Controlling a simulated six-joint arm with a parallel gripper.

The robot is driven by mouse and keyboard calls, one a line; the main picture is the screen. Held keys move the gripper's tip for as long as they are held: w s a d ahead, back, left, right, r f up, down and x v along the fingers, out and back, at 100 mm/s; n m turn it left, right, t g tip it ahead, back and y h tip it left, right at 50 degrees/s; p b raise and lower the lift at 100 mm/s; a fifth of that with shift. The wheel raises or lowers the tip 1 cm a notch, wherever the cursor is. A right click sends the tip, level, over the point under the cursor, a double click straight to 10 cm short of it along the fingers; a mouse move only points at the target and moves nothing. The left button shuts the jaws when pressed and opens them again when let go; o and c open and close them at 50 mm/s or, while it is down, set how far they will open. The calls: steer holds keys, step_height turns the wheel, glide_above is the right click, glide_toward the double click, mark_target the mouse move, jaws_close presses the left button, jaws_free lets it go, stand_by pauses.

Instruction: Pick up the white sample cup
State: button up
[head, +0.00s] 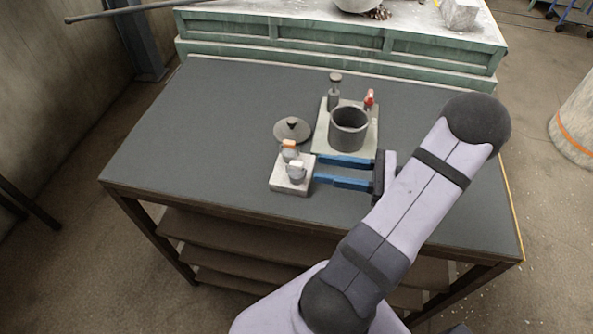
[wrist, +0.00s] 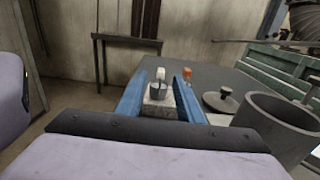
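The white sample cup (head: 296,169) stands upright on a pale block (head: 280,186) near the table's front edge. In the wrist view the cup (wrist: 158,90) has a white upper part and a greyer body, and lies ahead between the two fingers. My gripper (head: 315,169) is open and empty, with its blue fingers pointing left at the cup. The fingertips are just right of the cup in the head view; whether they reach around it is unclear. An orange-topped cup (head: 289,147) stands behind the white one and also shows in the wrist view (wrist: 187,73), outside the right finger.
A round knobbed lid (head: 292,130) lies left of the pot. The table's left side is clear.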

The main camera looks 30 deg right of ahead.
mark_target(302, 167)
steer(key=shift+d+f, duration=0.15)
steer(key=shift+f, duration=0.4)
steer(key=shift+w+a+r, duration=0.15)
steer(key=shift+a, duration=0.2)
steer(key=p+x, duration=0.2)
steer(key=x, duration=0.3)
steer(key=shift+w+a+p, duration=0.2)
steer(key=shift+p, duration=0.15)
steer(key=shift+w+a, duration=0.2)
steer(key=shift+w, duration=0.05)
steer(key=shift+f+p+x, duration=0.2)
steer(key=shift+p+x, duration=0.55)
steer(key=shift+x, duration=0.55)
steer(key=shift+f+p+x, duration=0.15)
steer(key=shift+p+x, duration=0.6)
steer(key=shift+x, duration=0.5)
steer(key=shift+w, duration=0.1)
jaws_close()
